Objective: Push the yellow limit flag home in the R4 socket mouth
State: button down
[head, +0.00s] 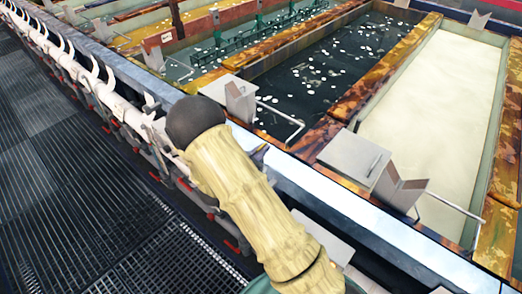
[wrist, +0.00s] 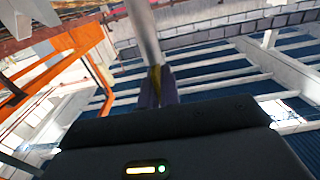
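In the wrist view my gripper (wrist: 157,82) has its two dark purple fingers close together. A thin yellow strip, which I take for the yellow limit flag (wrist: 155,73), shows between them. A grey metal post (wrist: 143,30) rises directly beyond the fingertips. I cannot tell whether the flag touches it. In the head view my arm covers the middle of the picture, and the gripper and flag are mostly hidden behind it. No R4 label is readable, and I cannot make out the socket mouth.
In the head view, a dark liquid tank (head: 330,75) and a cream-filled tank (head: 438,105) lie beyond a pale rail (head: 335,205). Grey brackets (head: 355,155) stand along it. Dark grated floor (head: 60,190) is at left. An orange frame (wrist: 90,50) stands left in the wrist view.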

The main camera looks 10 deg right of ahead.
aim_at(262, 160)
jog(key=shift+w+f+b, duration=0.1)
jog(key=shift+f+b, duration=0.45)
jog(key=shift+f, duration=0.3)
jog(key=shift+d+f+b, duration=0.15)
jog(key=shift+f+b, duration=0.4)
jog(key=shift+f, duration=0.15)
jog(key=shift+f+b, duration=0.55)
jog(key=shift+f, duration=0.1)
jog(key=shift+f+b, duration=0.5)
jog(key=shift+f, duration=0.15)
jog(key=shift+a, duration=0.2)
jog(key=shift+s, duration=0.2)
jog(key=shift+w+d, duration=0.1)
jog(key=shift+b, duration=0.4)
jog(key=shift+f+b, duration=2.3)
jog(key=shift+f, duration=0.5)
